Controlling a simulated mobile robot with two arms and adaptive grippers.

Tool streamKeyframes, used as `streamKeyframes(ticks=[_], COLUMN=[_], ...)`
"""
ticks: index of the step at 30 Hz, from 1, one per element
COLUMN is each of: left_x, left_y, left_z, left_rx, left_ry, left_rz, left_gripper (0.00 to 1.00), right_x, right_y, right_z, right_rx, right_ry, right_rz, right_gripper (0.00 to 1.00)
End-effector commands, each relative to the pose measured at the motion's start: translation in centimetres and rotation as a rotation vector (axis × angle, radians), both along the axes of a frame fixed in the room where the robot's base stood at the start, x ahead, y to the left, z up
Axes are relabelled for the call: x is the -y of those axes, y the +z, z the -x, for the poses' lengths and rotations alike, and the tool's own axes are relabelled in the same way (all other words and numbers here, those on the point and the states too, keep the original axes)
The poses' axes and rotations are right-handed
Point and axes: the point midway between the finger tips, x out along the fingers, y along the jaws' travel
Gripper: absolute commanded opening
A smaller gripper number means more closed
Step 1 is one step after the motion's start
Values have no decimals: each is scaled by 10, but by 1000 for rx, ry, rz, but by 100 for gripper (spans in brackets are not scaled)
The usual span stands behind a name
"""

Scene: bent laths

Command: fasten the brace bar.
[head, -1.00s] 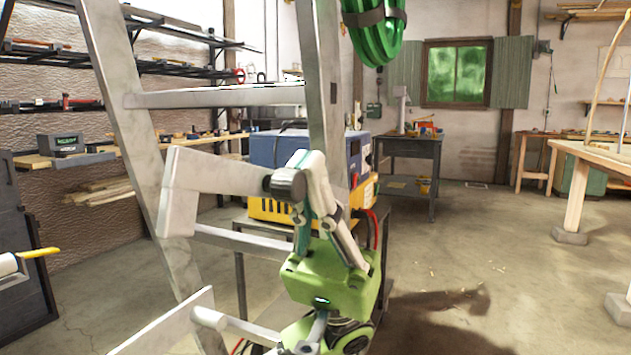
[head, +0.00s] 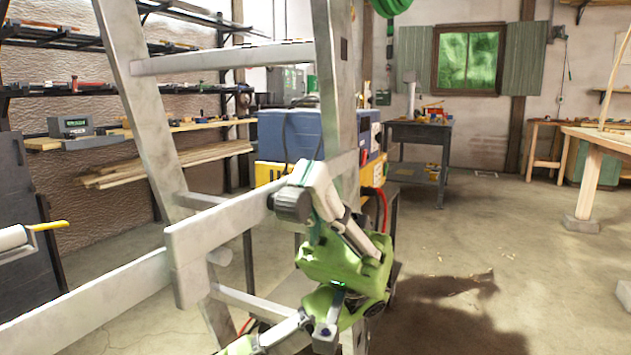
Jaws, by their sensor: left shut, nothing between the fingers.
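A pale grey bar (head: 235,215), which looks like the brace bar, crosses low on a tall grey ladder-like frame (head: 160,130). No fastener is distinguishable. My right gripper is not in view.
A blue and yellow machine (head: 290,135) stands behind the frame. Shelves (head: 185,125) with tools and boards line the left wall. A dark workbench (head: 418,140) stands at the back, a wooden table (head: 600,138) at the right.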

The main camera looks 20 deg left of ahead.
Motion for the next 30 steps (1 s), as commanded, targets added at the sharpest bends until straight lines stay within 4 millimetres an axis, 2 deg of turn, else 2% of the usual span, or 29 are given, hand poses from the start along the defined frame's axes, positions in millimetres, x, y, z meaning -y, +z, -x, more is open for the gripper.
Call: streamKeyframes(ticks=[20, 23, 30], left_x=[1, 1, 2], left_y=[-8, -13, -41], left_z=[2, -3, -30], left_rx=[7, 4, -4], left_ry=[-1, 0, 1], left_rz=[-2, -3, -2], left_gripper=[0, 0, 0], right_x=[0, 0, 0], right_y=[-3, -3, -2], right_z=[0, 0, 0], right_rx=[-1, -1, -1], right_ry=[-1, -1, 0], right_rz=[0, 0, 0], right_gripper=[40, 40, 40])
